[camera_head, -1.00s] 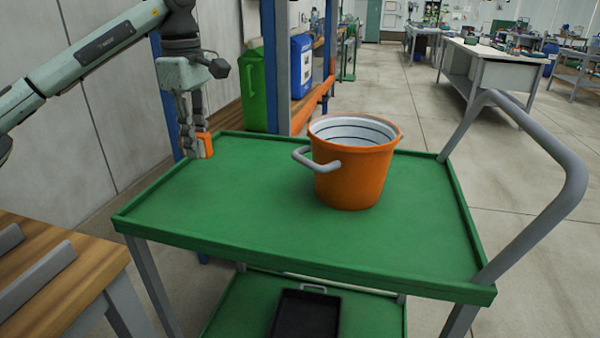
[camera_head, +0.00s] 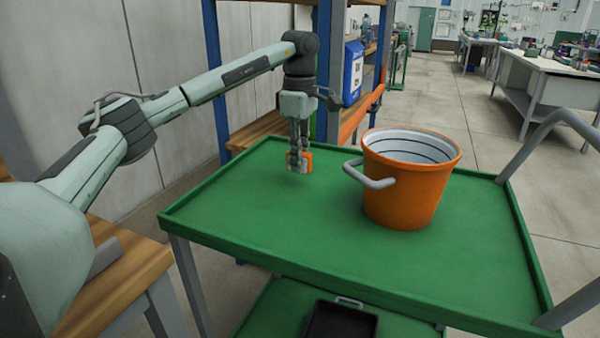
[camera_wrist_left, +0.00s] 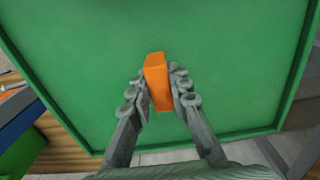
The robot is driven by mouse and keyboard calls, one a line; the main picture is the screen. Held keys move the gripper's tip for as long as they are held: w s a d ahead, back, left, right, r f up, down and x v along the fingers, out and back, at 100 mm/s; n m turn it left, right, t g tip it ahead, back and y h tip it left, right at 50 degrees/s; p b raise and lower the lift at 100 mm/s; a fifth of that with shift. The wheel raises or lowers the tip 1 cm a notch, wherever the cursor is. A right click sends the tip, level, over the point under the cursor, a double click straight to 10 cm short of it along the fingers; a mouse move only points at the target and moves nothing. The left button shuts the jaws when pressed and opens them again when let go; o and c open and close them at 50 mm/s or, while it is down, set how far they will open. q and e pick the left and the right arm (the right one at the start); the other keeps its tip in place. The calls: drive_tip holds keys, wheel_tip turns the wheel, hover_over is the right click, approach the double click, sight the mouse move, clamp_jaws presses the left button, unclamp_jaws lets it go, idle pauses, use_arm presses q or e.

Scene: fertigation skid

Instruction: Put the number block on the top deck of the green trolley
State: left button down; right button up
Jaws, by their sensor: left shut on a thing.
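The number block (camera_head: 306,161) is a small orange block; no number can be read on it. My left gripper (camera_head: 299,160) is shut on it and points down above the top deck of the green trolley (camera_head: 270,215), over its far left part. In the left wrist view the orange block (camera_wrist_left: 157,80) sits between the two fingers (camera_wrist_left: 158,92), with the green deck (camera_wrist_left: 230,60) behind it. I cannot tell exactly how far the block is above the deck. My right gripper is not in view.
An orange bucket (camera_head: 405,190) with a grey handle stands on the deck, right of my left gripper. A black tray (camera_head: 340,322) lies on the lower deck. A wooden table (camera_head: 125,270) is at the left, a blue-post shelf (camera_head: 328,70) behind. The deck's front left is clear.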

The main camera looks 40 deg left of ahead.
use_arm(q)
wheel_tip(320, 180, down, 3)
drive_tip(key=shift+f, duration=0.6)
drive_tip(key=c, duration=1.4)
unclamp_jaws()
